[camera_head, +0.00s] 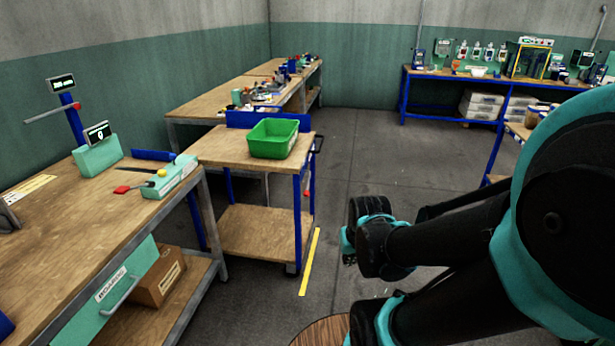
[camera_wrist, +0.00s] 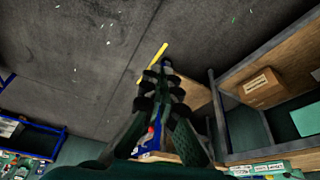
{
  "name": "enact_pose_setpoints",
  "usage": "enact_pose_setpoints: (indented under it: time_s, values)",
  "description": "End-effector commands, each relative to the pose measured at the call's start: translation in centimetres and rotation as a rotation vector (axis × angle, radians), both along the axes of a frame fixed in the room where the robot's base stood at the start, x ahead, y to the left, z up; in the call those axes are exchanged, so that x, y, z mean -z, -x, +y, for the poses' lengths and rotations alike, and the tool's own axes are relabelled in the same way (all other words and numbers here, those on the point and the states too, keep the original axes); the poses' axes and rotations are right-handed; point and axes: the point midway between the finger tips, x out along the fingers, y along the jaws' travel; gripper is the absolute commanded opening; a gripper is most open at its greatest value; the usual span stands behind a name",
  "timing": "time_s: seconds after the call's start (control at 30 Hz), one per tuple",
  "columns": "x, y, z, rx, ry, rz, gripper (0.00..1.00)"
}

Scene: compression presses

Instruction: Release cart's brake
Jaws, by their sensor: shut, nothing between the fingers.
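The cart (camera_head: 255,236) stands between the workbenches, with a wooden top, a wooden lower shelf, blue posts and small wheels. A black handle (camera_head: 318,144) is at its right end. A small red part (camera_head: 307,193) sits on the right-hand post below the top; I cannot tell for sure that it is the brake. My gripper (camera_wrist: 163,66) is shut and empty in the wrist view, above the floor. Behind its fingers, a blue part with a red spot (camera_wrist: 151,131) shows partly. In the head view my arm is right of the cart, apart from it, and the fingertips cannot be made out.
A green bin (camera_head: 273,138) stands on the cart top. A yellow floor strip (camera_head: 310,262) runs beside the cart's right side and also shows in the wrist view (camera_wrist: 151,62). A workbench (camera_head: 75,215) is at left, with a cardboard box (camera_head: 158,277) below. The floor behind is open.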

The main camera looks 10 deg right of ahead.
Motion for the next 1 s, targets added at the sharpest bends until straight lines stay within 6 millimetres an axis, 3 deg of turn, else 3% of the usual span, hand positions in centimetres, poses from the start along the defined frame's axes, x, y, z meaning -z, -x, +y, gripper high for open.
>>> enact_pose_setpoints:
  time_s: [0.4,0.53,0.67,0.8,1.0]
  values:
    - [0.0,-0.1,0.0,0.001,0.000,0.000,0.00]
    - [-0.9,-2.0,0.1,0.009,-0.005,-0.008,0.00]
    - [-2.6,-6.6,0.2,0.029,-0.016,-0.024,0.00]
    - [-4.6,-13.7,0.6,0.062,-0.035,-0.051,0.00]
    - [-5.9,-24.1,1.2,0.110,-0.064,-0.088,0.00]
